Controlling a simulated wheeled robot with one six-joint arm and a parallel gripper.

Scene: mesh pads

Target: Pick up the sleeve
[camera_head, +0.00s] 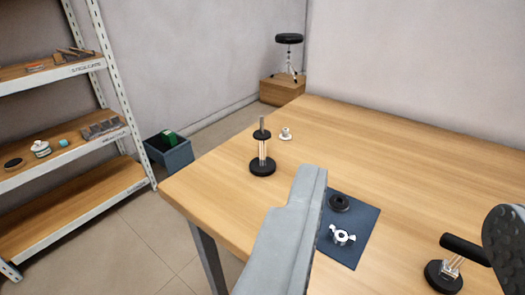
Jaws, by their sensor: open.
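No part is plainly marked as the sleeve, and I cannot tell which one it is. A post on a round black base (263,168) stands upright at the table's left, with a copper-coloured tube (263,149), a black disc (261,134) above it and a thin grey rod on top. At the lower right, a black cylinder (464,248) lies tilted over metal parts on another round black base (441,277). My gripper (408,192) is open, with a grey finger at centre and a dark mesh pad at the right edge.
A dark blue mat (357,246) holds a black ring (340,203) and a silver winged part (342,237). A small pale metal part (286,134) stands behind the post. The wooden table (420,160) is clear at the back and right. A shelf rack (75,210) stands left.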

